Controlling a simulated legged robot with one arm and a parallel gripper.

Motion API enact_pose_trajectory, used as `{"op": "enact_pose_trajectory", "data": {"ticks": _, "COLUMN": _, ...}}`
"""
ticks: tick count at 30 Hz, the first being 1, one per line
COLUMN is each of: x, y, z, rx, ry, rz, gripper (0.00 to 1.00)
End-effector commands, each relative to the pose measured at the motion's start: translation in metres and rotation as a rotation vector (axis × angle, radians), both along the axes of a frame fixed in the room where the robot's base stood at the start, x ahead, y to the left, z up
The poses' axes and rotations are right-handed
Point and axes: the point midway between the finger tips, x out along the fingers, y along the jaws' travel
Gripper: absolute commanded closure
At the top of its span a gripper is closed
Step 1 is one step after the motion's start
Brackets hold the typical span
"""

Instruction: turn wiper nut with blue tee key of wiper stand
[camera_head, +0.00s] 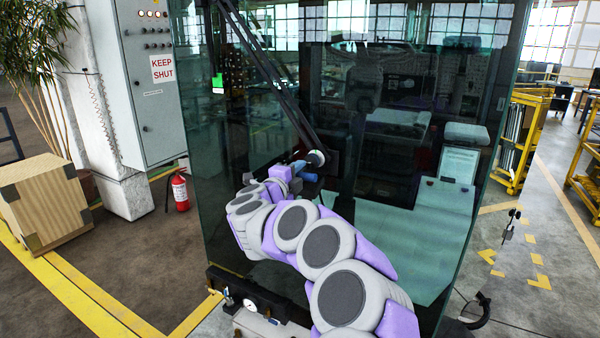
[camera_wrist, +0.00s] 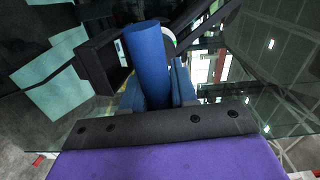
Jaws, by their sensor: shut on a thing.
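The blue tee key (camera_wrist: 147,50) is a thick blue cylinder in the middle of the wrist view. My gripper (camera_wrist: 157,85) is shut on it, with a blue-grey finger on each side. In the head view my gripper (camera_head: 294,168) is in front of the glass, and a blue part of the key (camera_head: 308,177) shows beside it. A pale round disc (camera_head: 316,158) sits at the wiper arm's lower end, close to the key; it also shows partly behind the key in the wrist view (camera_wrist: 169,42). The wiper nut and the key's far end cannot be made out.
The dark wiper arm (camera_head: 268,75) slants up left across the cab glass (camera_head: 430,215). A black box-like part (camera_wrist: 97,62) stands left of the key in the wrist view. A wooden crate (camera_head: 45,205) and a fire extinguisher (camera_head: 180,192) stand at left. Yellow racks are at right.

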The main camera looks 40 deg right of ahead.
Motion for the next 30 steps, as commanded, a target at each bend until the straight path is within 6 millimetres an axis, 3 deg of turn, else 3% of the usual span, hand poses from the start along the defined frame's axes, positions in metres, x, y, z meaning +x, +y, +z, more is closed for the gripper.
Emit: {"op": "enact_pose_trajectory", "data": {"ticks": 30, "x": -0.021, "y": 0.052, "z": 0.0, "rx": -0.002, "ry": 0.002, "rz": 0.002, "gripper": 1.0}}
